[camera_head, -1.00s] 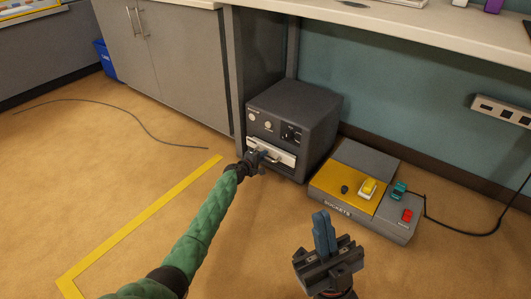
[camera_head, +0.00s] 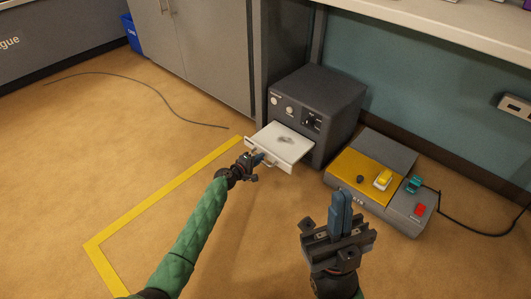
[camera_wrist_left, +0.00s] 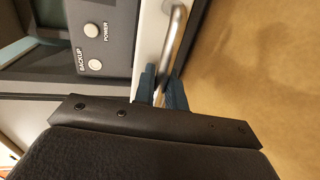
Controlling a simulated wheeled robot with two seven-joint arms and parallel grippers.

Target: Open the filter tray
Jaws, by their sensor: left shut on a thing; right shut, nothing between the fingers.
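The filter tray (camera_head: 270,140) is a white drawer standing well out from the front of a dark grey box (camera_head: 318,97) on the floor. A grey smudge (camera_head: 286,139) shows on its floor. My left gripper (camera_head: 258,160) is at the tray's front and shut on its metal handle (camera_wrist_left: 176,40), which passes between the blue fingers in the left wrist view. In that view the tray's white front (camera_wrist_left: 150,38) lies beside the fingers. My right gripper (camera_head: 341,212) is shut and empty, pointing up at the front, apart from the tray.
A grey and yellow console (camera_head: 345,178) with a yellow switch, a teal plug and a red button sits right of the box. A cable (camera_head: 462,222) runs from it. Yellow tape (camera_head: 165,197) marks the floor.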

